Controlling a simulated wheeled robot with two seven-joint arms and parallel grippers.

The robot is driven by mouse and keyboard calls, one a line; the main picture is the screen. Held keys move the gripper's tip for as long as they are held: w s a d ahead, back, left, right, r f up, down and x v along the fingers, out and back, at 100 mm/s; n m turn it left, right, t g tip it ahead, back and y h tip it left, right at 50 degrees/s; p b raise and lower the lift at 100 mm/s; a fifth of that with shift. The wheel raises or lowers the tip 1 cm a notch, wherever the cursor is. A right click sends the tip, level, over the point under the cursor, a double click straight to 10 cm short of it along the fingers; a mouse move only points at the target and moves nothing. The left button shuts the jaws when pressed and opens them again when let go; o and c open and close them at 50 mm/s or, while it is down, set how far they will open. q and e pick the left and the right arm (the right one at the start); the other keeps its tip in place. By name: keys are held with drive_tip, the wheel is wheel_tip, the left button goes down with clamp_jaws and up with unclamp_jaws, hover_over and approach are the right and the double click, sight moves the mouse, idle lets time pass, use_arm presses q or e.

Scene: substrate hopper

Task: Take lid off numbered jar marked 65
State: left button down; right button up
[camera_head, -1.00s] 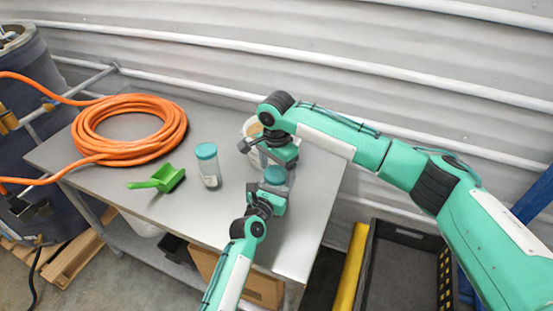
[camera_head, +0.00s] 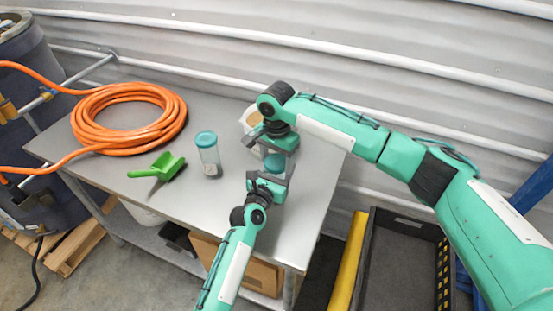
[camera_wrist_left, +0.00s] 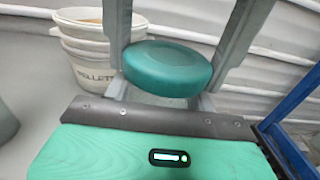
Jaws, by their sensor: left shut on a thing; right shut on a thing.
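A jar with a teal lid (camera_head: 274,163) is between my two grippers over the right part of the table. The lid also shows close up in the left wrist view (camera_wrist_left: 168,68). My left gripper (camera_head: 271,177) is shut on the jar from the near side, apparently around its body, which is mostly hidden. My right gripper (camera_head: 276,156) is shut from above, apparently on the lid, with fingers at both sides of it. A second jar with a teal lid (camera_head: 208,155) stands upright to the left. No number is readable on either jar.
A green scoop or brush (camera_head: 163,168) and a coiled orange hose (camera_head: 130,118) lie on the grey table (camera_head: 200,200). White buckets (camera_wrist_left: 88,60) stand behind the grippers. A dark crate (camera_head: 400,265) and a yellow bar (camera_head: 347,265) are beyond the table's right edge.

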drive_tip(key=n, duration=0.4)
drive_tip(key=shift+n, duration=0.4)
drive_tip(key=n, duration=0.3)
drive_tip(key=o, duration=1.1)
